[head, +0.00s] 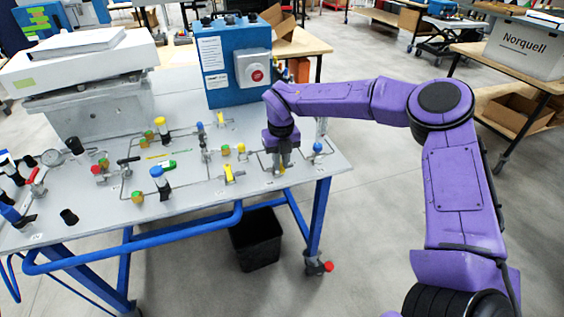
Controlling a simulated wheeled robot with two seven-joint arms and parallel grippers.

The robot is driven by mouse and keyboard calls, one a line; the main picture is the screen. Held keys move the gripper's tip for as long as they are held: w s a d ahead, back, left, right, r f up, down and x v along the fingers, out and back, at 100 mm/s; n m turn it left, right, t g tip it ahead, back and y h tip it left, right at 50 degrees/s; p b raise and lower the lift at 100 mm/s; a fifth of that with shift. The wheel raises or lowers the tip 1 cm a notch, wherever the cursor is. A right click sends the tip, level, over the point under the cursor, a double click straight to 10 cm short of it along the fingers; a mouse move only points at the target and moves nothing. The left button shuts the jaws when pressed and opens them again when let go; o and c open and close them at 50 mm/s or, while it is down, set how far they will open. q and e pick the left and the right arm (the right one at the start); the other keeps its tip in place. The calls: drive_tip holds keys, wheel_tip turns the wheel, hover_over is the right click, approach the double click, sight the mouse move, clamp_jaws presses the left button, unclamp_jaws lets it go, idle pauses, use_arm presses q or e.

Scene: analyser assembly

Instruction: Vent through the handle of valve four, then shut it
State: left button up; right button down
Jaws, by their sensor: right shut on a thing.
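My right gripper (281,163) points down at the right part of the grey bench panel (250,203). It is shut on a valve handle, which its fingers mostly hide. A bit of yellow shows just beneath the fingertips. I cannot read a number on this valve, nor tell how far its handle is turned. A valve with a yellow handle (228,173) stands to the left of the gripper, apart from it. A blue-topped fitting (317,148) stands to its right. My left gripper is not in view.
A blue box with a red button (257,75) stands behind the gripper. A white instrument (85,100) fills the bench's back left. Several valves, a pressure gauge (52,157) and thin pipes cover the panel. A black bin (256,238) stands under the bench.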

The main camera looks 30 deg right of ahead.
sight(281, 167)
idle(0.3)
drive_tip(key=c, duration=1.1)
unclamp_jaws()
wheel_tip(281, 167, up, 11)
drive_tip(key=shift+f+b, duration=0.2)
drive_tip(key=shift+b, duration=0.25)
drive_tip(key=shift+f, duration=0.1)
